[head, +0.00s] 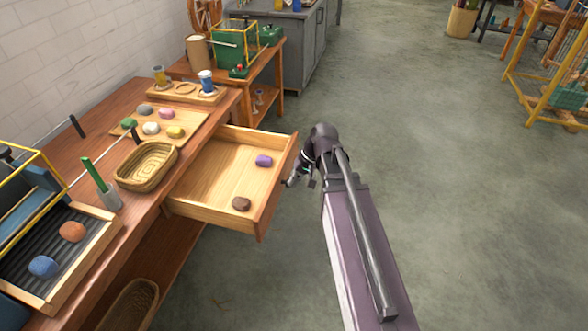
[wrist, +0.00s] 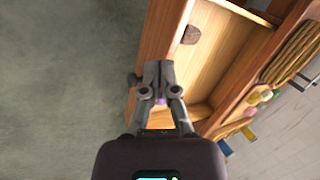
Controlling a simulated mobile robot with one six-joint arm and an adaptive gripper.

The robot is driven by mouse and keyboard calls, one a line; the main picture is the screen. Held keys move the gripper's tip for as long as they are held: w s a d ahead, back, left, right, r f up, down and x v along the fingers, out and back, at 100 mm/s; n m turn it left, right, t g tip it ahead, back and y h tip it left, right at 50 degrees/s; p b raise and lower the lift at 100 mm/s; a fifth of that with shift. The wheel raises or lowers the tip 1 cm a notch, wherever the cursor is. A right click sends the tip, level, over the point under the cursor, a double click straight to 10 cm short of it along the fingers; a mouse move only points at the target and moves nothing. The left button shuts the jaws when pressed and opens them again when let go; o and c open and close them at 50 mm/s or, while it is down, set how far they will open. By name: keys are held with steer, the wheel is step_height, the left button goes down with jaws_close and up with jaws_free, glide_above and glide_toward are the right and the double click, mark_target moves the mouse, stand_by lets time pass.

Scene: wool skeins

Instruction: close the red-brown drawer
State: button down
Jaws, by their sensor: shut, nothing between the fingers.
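The red-brown drawer (head: 278,190) is pulled well out of the wooden workbench in the head view. A purple skein (head: 264,161) and a brown skein (head: 241,204) lie inside it. My gripper (head: 291,181) is at the outer side of the drawer front, near its middle; I cannot tell whether it touches. In the wrist view my gripper (wrist: 158,68) is shut and empty, with its fingertips over the drawer front (wrist: 160,45). The brown skein (wrist: 191,35) shows beyond, and the purple skein is mostly hidden behind the fingers.
The workbench (head: 150,190) holds a woven basket (head: 146,166), a board with several skeins (head: 185,116) and a ribbed tray (head: 72,268) with two skeins. A second bench (head: 262,70) stands behind. The grey floor (head: 440,170) to the right is clear.

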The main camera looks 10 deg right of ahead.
steer(key=w+d+f+m+t+y+b, duration=0.1)
steer(key=w+d+f+y+b, duration=0.15)
steer(key=w+f+b, duration=0.55)
steer(key=m+t+y+b, duration=0.3)
steer(key=t+y+b, duration=0.45)
steer(key=b, duration=1.35)
glide_toward(288, 158)
steer(key=v, duration=0.6)
steer(key=shift+w+d+f+g, duration=0.2)
steer(key=shift+w+d+g, duration=0.05)
steer(key=shift+w+d, duration=0.1)
steer(key=shift+a, duration=0.15)
steer(key=x, duration=1.3)
steer(key=shift+w+a+r, duration=0.2)
steer(key=shift+a, duration=0.15)
steer(key=shift+w, duration=0.1)
